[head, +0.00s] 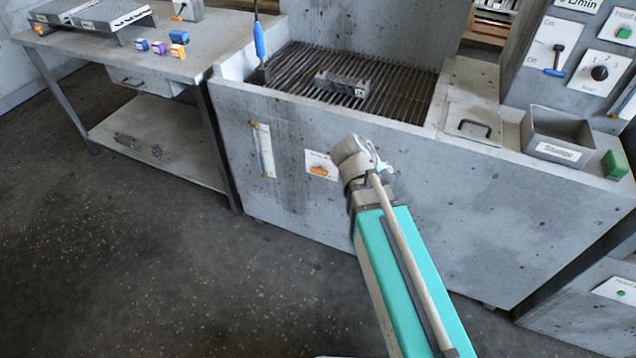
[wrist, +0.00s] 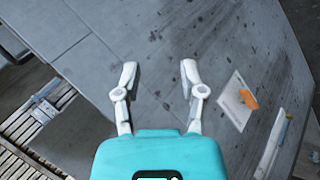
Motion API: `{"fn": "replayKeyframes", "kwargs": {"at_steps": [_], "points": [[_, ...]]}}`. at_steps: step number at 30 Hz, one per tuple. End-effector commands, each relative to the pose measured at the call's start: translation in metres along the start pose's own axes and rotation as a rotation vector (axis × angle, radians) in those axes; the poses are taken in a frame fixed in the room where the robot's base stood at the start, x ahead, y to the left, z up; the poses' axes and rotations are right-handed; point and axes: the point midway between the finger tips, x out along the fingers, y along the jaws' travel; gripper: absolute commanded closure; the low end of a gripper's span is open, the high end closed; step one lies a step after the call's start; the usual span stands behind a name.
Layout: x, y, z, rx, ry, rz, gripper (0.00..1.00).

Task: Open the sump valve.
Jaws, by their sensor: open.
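The sump valve has an orange handle (head: 318,171) on a white labelled plate (head: 322,164) on the front wall of the grey tank. The handle lies roughly level across the plate in the head view. In the wrist view the orange handle (wrist: 248,98) and its white plate (wrist: 234,104) are right of my gripper (wrist: 158,68). My gripper's two white fingers are apart with nothing between them, in front of the grey tank wall. In the head view my wrist hides most of the gripper, just right of the valve plate.
A sight gauge (head: 262,150) is left of the valve. A grating (head: 300,75) with a grey block (head: 342,84) tops the tank. A sludge tray (head: 557,135) and a lidded hatch (head: 472,125) are at right. A workbench (head: 110,50) stands at left. The floor in front is clear.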

Motion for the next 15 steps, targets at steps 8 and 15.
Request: {"fn": "replayKeyframes", "kwargs": {"at_steps": [8,15], "points": [[0.029,-0.044,-0.018,-0.084,0.097,0.130,0.47],[0.043,-0.078,-0.035,-0.156,0.185,0.240,0.47]]}}
